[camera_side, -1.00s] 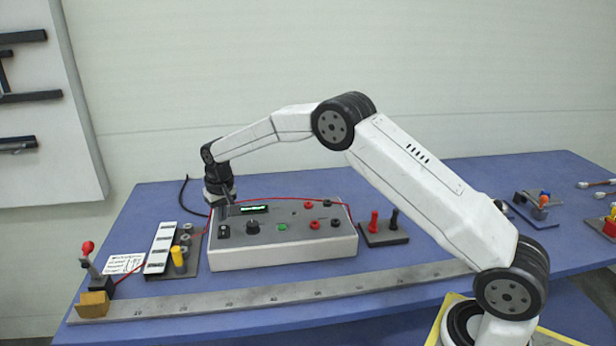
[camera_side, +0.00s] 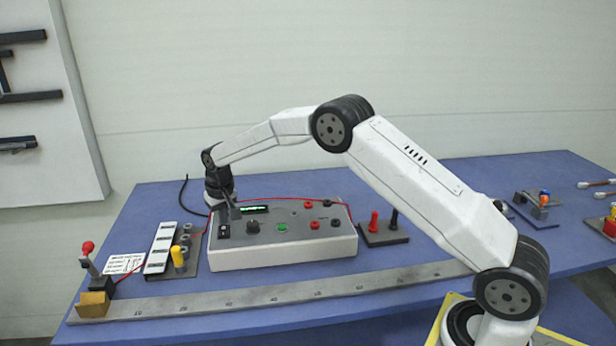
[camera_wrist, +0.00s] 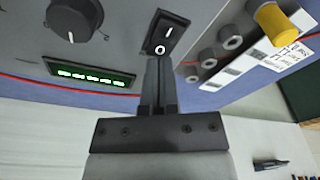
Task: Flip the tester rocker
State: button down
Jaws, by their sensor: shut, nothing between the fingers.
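The tester (camera_side: 284,255) is a white box with a grey top panel on the blue table. Its black rocker (camera_wrist: 167,33), marked with a line and a circle, sits on the panel; it also shows in the side view (camera_side: 224,231). My gripper (camera_wrist: 158,62) is shut and empty. Its fingertips are right at the circle-marked end of the rocker; I cannot tell whether they touch it. The lit green display (camera_wrist: 90,75) and a black knob (camera_wrist: 74,18) are beside the rocker in the wrist view.
A red wire (camera_side: 290,200) runs behind the tester. A stand with a yellow peg (camera_side: 178,256) is on the left, a block with red and black plugs (camera_side: 385,235) on the right. A long metal ruler (camera_side: 270,296) lies in front.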

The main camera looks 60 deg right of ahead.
aim_at(228, 231)
jog(key=shift+f, duration=0.7)
dwell(0.6)
jog(key=shift+r, duration=3.6)
jog(key=shift+s+a+r, duration=0.15)
jog(key=shift+s, duration=0.7)
jog(key=s+a+f+n, duration=0.1)
jog(key=s, duration=1.5)
jog(key=s+a+f+n, duration=0.1)
jog(key=s+n, duration=0.1)
jog(key=s, duration=1.4)
jog(key=shift+f+t, duration=0.35)
jog(key=shift+t, duration=0.05)
